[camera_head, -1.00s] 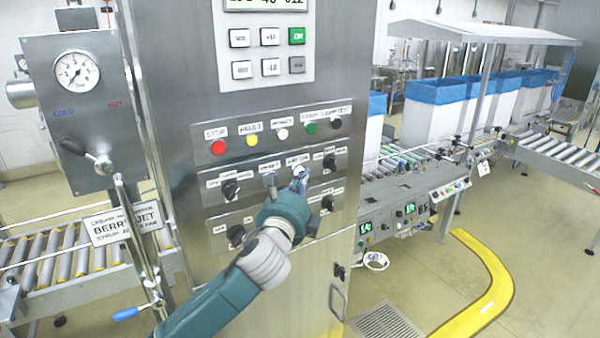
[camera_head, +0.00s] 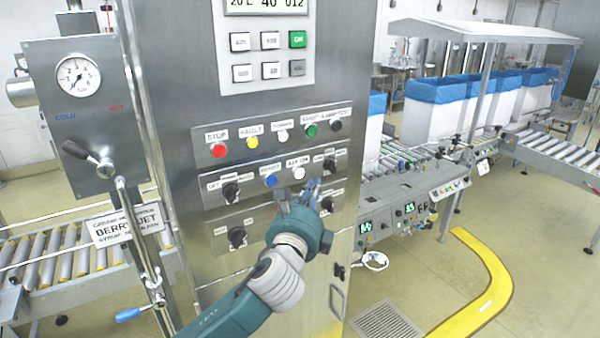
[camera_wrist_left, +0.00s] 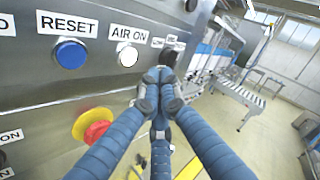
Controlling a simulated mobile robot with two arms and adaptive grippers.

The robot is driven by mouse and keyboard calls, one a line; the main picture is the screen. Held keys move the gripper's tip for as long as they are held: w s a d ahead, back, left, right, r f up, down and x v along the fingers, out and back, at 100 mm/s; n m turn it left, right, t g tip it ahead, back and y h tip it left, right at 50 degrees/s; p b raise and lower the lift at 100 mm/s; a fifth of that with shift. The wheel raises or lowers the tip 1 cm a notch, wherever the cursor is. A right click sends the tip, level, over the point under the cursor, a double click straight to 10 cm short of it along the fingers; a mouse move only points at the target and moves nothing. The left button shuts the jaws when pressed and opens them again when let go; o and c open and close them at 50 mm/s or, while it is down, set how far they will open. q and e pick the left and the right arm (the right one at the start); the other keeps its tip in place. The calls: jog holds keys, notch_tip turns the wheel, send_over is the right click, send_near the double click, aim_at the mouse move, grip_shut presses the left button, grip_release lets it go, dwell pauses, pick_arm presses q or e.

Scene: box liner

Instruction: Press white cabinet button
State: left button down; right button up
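The steel cabinet (camera_head: 228,95) carries a white button (camera_head: 299,173) under an "AIR ON" label, in the middle row of controls. The wrist view shows this white button (camera_wrist_left: 128,55) uncovered, left of my fingertips. Another white button (camera_head: 283,135) is in the upper row. My left gripper (camera_head: 312,187) is just right of and below the AIR ON button. In the wrist view its fingers (camera_wrist_left: 160,78) are together with nothing visible between them. I cannot tell whether the fingertips touch the panel. My right gripper is not in view.
A blue RESET button (camera_head: 271,181) is left of AIR ON. A black rotary knob (camera_head: 329,165) is to its right. A red button with a yellow collar (camera_wrist_left: 92,126) is below, close to a finger. A gauge box (camera_head: 90,120) stands at left.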

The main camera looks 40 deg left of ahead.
pick_arm(q)
jog(key=shift+s+d, duration=0.2)
jog(key=shift+d, duration=0.3)
jog(key=shift+s+d, duration=0.2)
jog(key=shift+d, duration=0.25)
